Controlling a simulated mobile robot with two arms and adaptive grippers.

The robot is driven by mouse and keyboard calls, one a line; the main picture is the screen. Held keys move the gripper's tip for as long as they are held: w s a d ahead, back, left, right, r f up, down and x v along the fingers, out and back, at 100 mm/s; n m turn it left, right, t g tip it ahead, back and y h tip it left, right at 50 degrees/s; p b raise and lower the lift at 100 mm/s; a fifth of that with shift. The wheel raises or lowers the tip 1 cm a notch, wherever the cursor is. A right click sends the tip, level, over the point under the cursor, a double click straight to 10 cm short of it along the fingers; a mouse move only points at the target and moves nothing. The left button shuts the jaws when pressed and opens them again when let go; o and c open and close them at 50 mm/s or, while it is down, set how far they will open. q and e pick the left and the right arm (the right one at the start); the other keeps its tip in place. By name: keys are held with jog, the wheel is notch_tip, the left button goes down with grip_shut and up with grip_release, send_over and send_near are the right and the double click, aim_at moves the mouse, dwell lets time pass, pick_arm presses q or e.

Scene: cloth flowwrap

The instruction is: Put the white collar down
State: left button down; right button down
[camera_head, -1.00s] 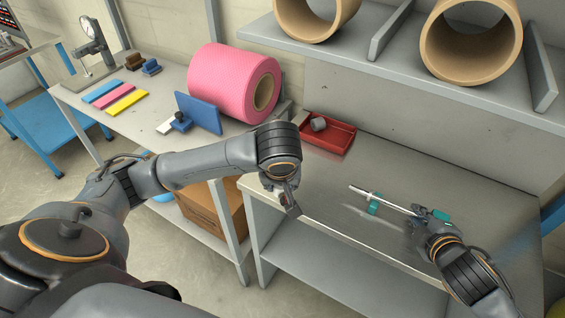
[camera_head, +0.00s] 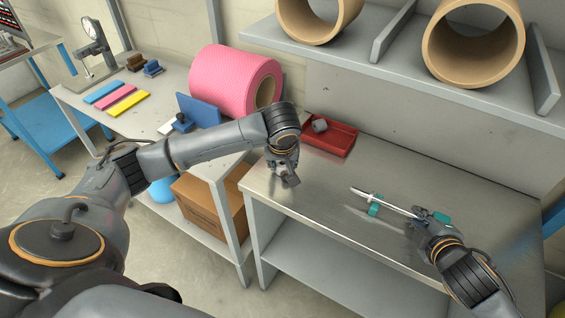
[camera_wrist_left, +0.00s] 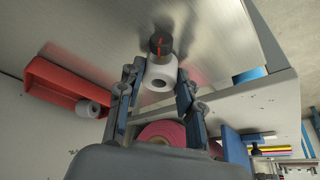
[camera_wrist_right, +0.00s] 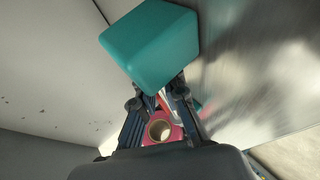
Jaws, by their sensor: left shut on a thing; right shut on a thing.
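My left gripper (camera_head: 288,180) is over the left part of the metal bench. In the left wrist view it (camera_wrist_left: 157,88) is shut on the white collar (camera_wrist_left: 160,70), a short ring with a dark knob (camera_wrist_left: 158,43) at its top. The head view does not show the collar clearly. My right gripper (camera_head: 422,218) is at the right of the bench, shut on the end of a thin pale shaft (camera_head: 395,208). A teal block (camera_head: 374,208) is under the shaft, and another (camera_head: 441,217) is beside the gripper; one fills the right wrist view's top (camera_wrist_right: 152,45).
A red tray (camera_head: 345,148) with a grey ring (camera_head: 320,126) sits at the bench's back left. Bare bench lies between tray and shaft. The side table holds a pink roll (camera_head: 235,82), a blue plate (camera_head: 200,112) and coloured strips. A shelf with cardboard tubes (camera_head: 472,45) hangs above.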

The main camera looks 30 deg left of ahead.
pick_arm(q)
jog(key=c, duration=0.9)
grip_release()
jog(key=shift+f, duration=0.1)
jog(key=v, duration=1.2)
jog(key=shift+d, duration=0.1)
